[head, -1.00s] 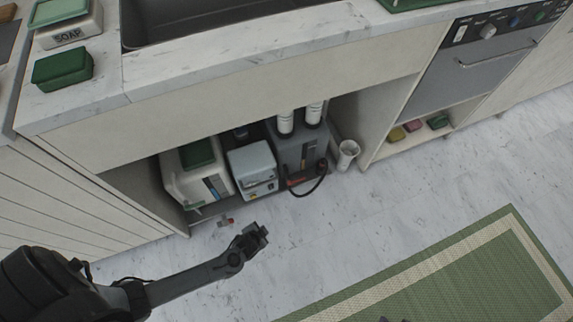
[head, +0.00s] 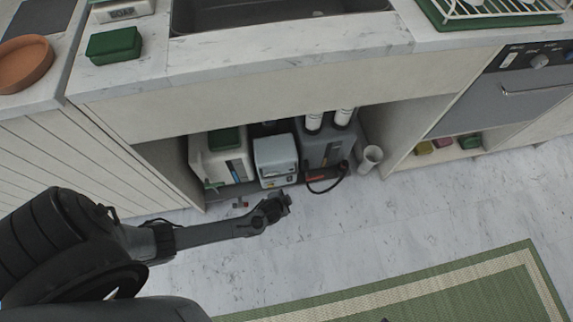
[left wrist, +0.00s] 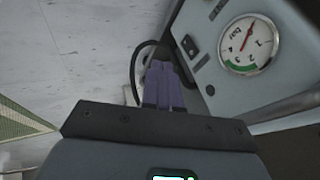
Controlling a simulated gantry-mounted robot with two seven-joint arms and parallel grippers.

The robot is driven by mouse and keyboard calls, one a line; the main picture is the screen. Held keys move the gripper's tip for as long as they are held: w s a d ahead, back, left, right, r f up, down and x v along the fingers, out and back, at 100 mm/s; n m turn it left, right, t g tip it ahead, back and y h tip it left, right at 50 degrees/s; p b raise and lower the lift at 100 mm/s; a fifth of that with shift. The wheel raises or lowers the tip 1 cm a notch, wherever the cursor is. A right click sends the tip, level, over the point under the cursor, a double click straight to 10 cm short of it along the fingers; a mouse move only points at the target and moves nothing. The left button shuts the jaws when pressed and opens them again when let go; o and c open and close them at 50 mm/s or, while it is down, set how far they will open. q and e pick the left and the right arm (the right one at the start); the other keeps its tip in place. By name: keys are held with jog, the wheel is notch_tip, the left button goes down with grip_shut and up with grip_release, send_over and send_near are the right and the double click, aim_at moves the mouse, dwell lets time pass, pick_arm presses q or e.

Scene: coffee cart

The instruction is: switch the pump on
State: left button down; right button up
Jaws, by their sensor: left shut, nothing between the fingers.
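The pump (head: 276,155) is a pale grey-blue box in the open cabinet under the sink, between a white jug and a dark grey tank. In the left wrist view its front panel (left wrist: 209,62) fills the upper right, with a round pressure gauge (left wrist: 248,44). My left gripper (head: 284,203) is in front of the pump, low over the floor. Its purple fingers (left wrist: 163,84) are shut and empty, beside the panel; contact cannot be told.
The white jug (head: 207,163) stands left of the pump, the grey tank (head: 318,153) with a black hose (head: 330,187) right of it. A white cup (head: 370,159) stands at right. The marble floor (head: 400,215) is clear.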

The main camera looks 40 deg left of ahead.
aim_at(290, 179)
pick_arm(q)
jog(key=w+a+f+b, duration=0.5)
jog(key=w+f+b, duration=0.2)
jog(key=b, duration=0.2)
jog(key=shift+w+f, duration=0.25)
jog(key=shift+f, duration=0.15)
jog(key=shift+d, duration=0.1)
jog(key=shift+s, duration=0.1)
